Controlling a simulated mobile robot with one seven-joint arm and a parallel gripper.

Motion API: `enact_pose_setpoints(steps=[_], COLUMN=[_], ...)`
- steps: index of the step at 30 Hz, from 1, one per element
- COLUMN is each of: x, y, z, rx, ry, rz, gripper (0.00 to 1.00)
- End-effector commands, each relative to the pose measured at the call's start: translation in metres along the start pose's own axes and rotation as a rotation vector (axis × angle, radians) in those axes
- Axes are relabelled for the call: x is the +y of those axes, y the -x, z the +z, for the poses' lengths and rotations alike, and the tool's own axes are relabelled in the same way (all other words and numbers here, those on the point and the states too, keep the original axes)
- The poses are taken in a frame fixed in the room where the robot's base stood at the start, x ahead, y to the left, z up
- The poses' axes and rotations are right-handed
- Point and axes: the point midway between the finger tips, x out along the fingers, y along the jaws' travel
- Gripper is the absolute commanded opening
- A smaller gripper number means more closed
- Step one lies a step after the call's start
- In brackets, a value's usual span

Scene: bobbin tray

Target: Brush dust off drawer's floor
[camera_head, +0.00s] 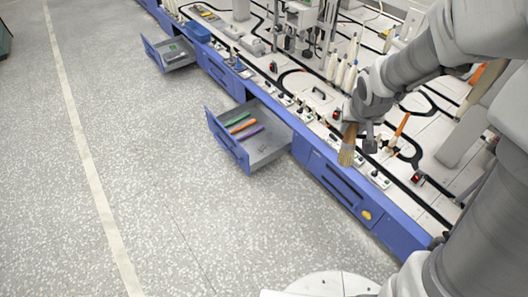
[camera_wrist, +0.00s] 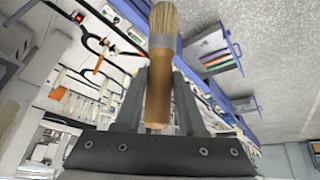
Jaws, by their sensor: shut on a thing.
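My gripper (camera_wrist: 160,95) is shut on a brush (camera_wrist: 163,48) with a wooden handle, a metal collar and pale bristles. In the head view the brush (camera_head: 347,150) hangs bristles down above the front edge of the bench, to the right of the open drawer. The near open drawer (camera_head: 227,144) has a blue front and a grey floor, with green, orange and purple sticks lying in it. It also shows in the wrist view (camera_wrist: 235,49). I cannot make out dust on its floor. The brush is apart from the drawer.
A second open drawer (camera_head: 154,55) is farther back along the blue bench (camera_head: 345,181). The bench top carries bobbins (camera_head: 340,74), switches and an upright orange-handled tool (camera_head: 401,127). The speckled floor (camera_head: 130,170) left of the drawers is clear.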

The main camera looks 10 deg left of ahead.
Motion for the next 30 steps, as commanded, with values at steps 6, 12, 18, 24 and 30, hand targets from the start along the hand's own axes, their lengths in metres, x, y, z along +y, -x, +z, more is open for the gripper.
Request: enact_pose_setpoints(steps=[6, 12, 18, 24, 30], x=[0.000, 0.000, 0.000, 0.000, 0.003], y=[0.001, 0.001, 0.003, 0.027, 0.063], z=[0.000, 0.000, -0.001, -0.012, -0.026], rx=[0.001, 0.001, 0.001, 0.001, -0.003], ry=[-0.001, -0.001, -0.001, 0.000, -0.001], rz=[0.000, 0.000, 0.000, -0.002, -0.002], gripper=[0.00, 0.00, 0.00, 0.00, 0.00])
